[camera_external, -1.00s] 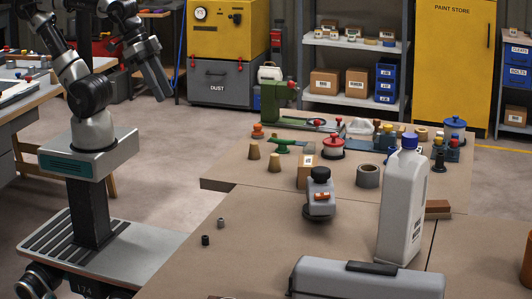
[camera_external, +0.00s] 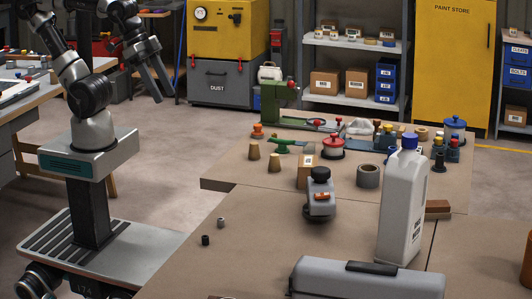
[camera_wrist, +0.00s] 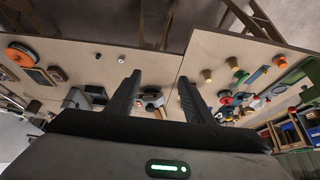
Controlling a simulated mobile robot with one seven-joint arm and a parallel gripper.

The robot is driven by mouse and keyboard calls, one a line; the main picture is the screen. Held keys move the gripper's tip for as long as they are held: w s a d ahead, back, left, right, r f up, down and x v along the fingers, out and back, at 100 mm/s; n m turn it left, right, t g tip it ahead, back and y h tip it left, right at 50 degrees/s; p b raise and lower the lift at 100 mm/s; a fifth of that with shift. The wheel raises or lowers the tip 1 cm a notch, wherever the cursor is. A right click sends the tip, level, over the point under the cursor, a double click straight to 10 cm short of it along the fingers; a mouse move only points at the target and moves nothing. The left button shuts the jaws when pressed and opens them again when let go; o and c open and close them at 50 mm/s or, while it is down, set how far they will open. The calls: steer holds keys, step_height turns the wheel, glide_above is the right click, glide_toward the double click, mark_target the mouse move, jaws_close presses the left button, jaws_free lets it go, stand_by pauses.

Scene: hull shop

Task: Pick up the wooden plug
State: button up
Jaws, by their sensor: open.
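Two tapered wooden plugs stand upright near the left edge of the far bench. One plug (camera_external: 254,149) is left of the other plug (camera_external: 274,162) in the external view. I cannot tell which one is the task's plug. My gripper (camera_external: 164,95) is up at the left, above the floor and well apart from the plugs. Its two fingers are spread and empty; the wrist view also shows the gap between them (camera_wrist: 160,77).
A tall white bottle (camera_external: 401,210) stands nearer the camera. The near bench (camera_external: 255,245) has clear room at its left.

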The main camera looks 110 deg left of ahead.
steer(key=n+g+p, duration=0.1)
steer(key=n+g, duration=0.2)
steer(key=g, duration=0.1)
glide_above(254, 143)
steer(key=s, duration=0.1)
steer(key=f, duration=1.9)
steer(key=shift+d, duration=0.25)
steer(key=shift+y, duration=0.3)
steer(key=shift+w+a+f+b, duration=0.1)
steer(key=shift+w+f+b, duration=0.1)
steer(key=shift+f, duration=0.85)
steer(key=shift+w+a+f+b, duration=0.1)
steer(key=shift+w+f+b, duration=0.1)
steer(key=shift+f, duration=0.9)
steer(key=shift+w+f+b, duration=0.1)
steer(key=shift+w+f, duration=0.1)
steer(key=shift+f, duration=0.85)
steer(key=c, duration=1.1)
